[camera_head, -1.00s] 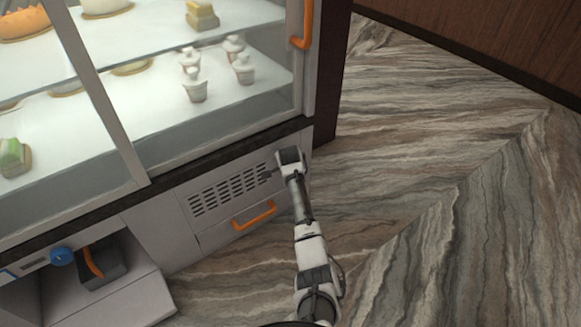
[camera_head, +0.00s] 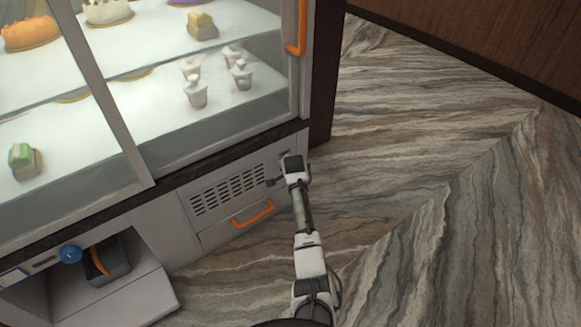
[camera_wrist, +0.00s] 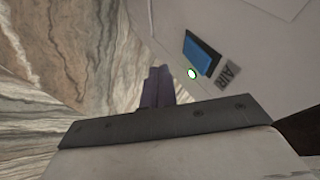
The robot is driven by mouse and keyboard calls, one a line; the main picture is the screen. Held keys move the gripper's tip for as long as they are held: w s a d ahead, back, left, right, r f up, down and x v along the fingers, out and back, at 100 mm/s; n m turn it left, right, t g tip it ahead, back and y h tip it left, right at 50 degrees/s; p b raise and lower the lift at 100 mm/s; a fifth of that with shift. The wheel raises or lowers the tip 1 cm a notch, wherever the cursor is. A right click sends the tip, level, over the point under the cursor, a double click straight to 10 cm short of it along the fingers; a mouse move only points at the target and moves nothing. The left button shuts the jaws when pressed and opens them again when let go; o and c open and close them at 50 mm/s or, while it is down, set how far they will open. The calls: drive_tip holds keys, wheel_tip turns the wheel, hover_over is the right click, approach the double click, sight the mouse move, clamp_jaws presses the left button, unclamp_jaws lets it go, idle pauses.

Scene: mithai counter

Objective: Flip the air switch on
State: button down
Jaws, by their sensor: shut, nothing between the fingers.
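The air switch (camera_wrist: 201,54) is a blue rocker in a dark frame on the pale cabinet panel, in the upper right of the wrist view. A label (camera_wrist: 229,73) reading "AIR" sits beside it, and a small lit green-white light (camera_wrist: 191,73) shows at its lower left edge. My gripper (camera_wrist: 157,84) is shut and empty, its dark fingers left of the switch and apart from it in the picture. In the head view my gripper (camera_head: 271,183) is at the right end of the cabinet's lower front, near the vent; my wrist hides the switch there.
The glass display case (camera_head: 140,110) holds sweets and cups. Below are a vent grille (camera_head: 228,190), an orange drawer handle (camera_head: 253,213) and an open niche with a dark bin (camera_head: 108,262) and blue knob (camera_head: 71,255). The marbled floor (camera_head: 430,200) to the right is clear.

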drive_tip(key=s+p+v, duration=0.1)
drive_tip(key=p+v, duration=0.7)
drive_tip(key=p, duration=0.3)
drive_tip(key=shift+s+d, duration=0.2)
drive_tip(key=shift+d, duration=0.1)
